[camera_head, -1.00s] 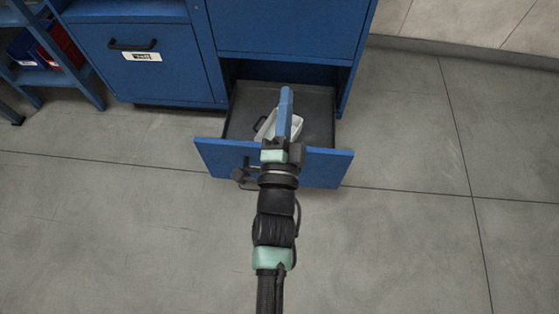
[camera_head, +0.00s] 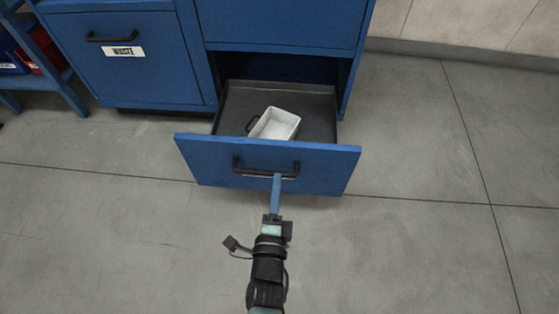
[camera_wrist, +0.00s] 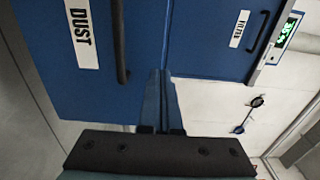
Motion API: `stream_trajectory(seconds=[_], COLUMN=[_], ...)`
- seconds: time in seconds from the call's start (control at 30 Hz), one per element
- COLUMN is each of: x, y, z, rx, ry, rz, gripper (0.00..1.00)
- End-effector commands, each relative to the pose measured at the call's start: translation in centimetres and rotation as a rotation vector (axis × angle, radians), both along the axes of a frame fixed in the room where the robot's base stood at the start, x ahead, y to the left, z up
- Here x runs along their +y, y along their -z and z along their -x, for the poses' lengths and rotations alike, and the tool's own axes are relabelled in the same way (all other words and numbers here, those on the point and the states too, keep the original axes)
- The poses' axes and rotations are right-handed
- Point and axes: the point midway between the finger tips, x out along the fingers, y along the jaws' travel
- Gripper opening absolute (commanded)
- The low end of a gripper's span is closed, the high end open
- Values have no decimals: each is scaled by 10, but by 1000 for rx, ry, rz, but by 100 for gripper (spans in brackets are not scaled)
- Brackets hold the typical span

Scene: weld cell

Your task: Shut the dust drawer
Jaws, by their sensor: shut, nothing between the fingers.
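The dust drawer (camera_head: 215,160) is a blue drawer pulled out of the lower cabinet, with its dark inside showing. A black bar handle (camera_head: 265,172) is on its front; it also shows in the wrist view (camera_wrist: 120,42), beside a white DUST label (camera_wrist: 82,35). A white bin (camera_head: 278,123) with a dark handle lies inside the drawer. My gripper (camera_head: 277,178) is shut and empty, its blue fingers pointing at the drawer front. In the head view its tips overlap the handle's lower right part; I cannot tell whether they touch. The fingers also show in the wrist view (camera_wrist: 160,74).
The blue cabinet (camera_head: 280,22) stands behind the drawer. A closed WASTE front (camera_head: 130,75) is to its left, and a blue rack (camera_head: 60,85) stands at far left. The grey floor (camera_head: 420,230) is clear in front and to the right.

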Motion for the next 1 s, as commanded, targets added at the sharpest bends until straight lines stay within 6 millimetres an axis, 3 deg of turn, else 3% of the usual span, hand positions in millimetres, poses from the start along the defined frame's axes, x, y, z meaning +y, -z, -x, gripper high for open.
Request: stream_trajectory(seconds=[0.2, 0.4, 1.0], x=[-1, 0, 0], y=[2, 1, 0], z=[-46, -68, -75], rx=[-3, -1, 0], ry=[1, 0, -1], rz=[0, 1, 1], gripper=[0, 0, 0])
